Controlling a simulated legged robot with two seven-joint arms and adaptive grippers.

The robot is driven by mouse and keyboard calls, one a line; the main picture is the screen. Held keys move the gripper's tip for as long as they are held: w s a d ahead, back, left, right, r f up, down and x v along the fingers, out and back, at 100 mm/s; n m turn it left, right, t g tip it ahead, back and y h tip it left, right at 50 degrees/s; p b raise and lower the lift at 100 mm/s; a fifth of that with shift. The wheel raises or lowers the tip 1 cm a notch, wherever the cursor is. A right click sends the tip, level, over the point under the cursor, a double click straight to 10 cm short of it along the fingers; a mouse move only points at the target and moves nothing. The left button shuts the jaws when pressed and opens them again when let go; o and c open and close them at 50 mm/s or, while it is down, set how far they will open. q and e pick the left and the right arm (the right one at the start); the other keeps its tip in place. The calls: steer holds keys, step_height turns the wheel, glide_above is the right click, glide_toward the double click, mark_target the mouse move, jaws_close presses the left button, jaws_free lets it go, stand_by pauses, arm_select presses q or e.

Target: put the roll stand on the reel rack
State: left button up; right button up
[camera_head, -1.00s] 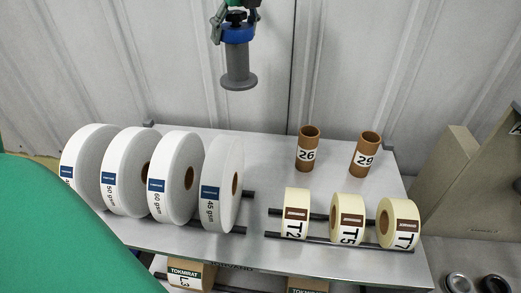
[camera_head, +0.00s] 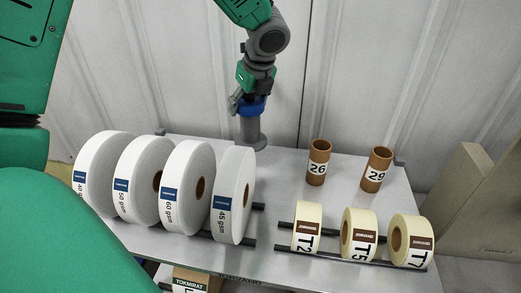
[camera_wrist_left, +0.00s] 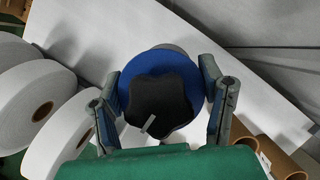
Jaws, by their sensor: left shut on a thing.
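The roll stand (camera_head: 250,128), a grey post with a flanged foot and a blue collar, is upright at the back of the reel rack's grey top (camera_head: 285,212). I cannot tell whether its foot touches the top or hangs just above. My left gripper (camera_head: 249,100) points down and is shut on the stand's upper part. In the left wrist view the fingers (camera_wrist_left: 168,105) sit on both sides of the blue disc and black knob (camera_wrist_left: 158,103). The foot is mostly hidden there. My right gripper is not in view.
Several large white rolls (camera_head: 172,188) stand at the left of the rack. Brown tubes 26 (camera_head: 318,163) and 29 (camera_head: 377,170) stand at the back right. Cream rolls T2 (camera_head: 306,227), T5 (camera_head: 358,235) and T7 (camera_head: 411,241) sit on black rails at the front right.

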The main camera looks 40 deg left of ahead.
mark_target(248, 130)
arm_select(q)
steer(key=x, duration=0.4)
steer(key=shift+s+d+f, duration=0.1)
steer(key=shift+d+f, duration=0.1)
steer(key=shift+f, duration=0.15)
steer(key=shift+s+d+f, duration=0.1)
steer(key=shift+d+f, duration=0.15)
steer(key=shift+f, duration=0.45)
steer(key=shift+s+d+f, duration=0.1)
steer(key=shift+d+f, duration=0.1)
steer(key=shift+f, duration=0.5)
steer(key=shift+w+d+f+p, duration=0.1)
steer(key=shift+d+f+p, duration=0.05)
steer(key=shift+f+p, duration=0.2)
steer(key=shift+w+f, duration=0.1)
steer(key=shift+w, duration=0.05)
steer(key=o, duration=1.4)
steer(key=shift+a+f, duration=0.15)
steer(key=shift+a, duration=0.1)
steer(key=shift+c, duration=0.2)
steer(key=o, duration=0.3)
steer(key=shift+s+a, duration=0.2)
steer(key=shift+d, duration=0.1)
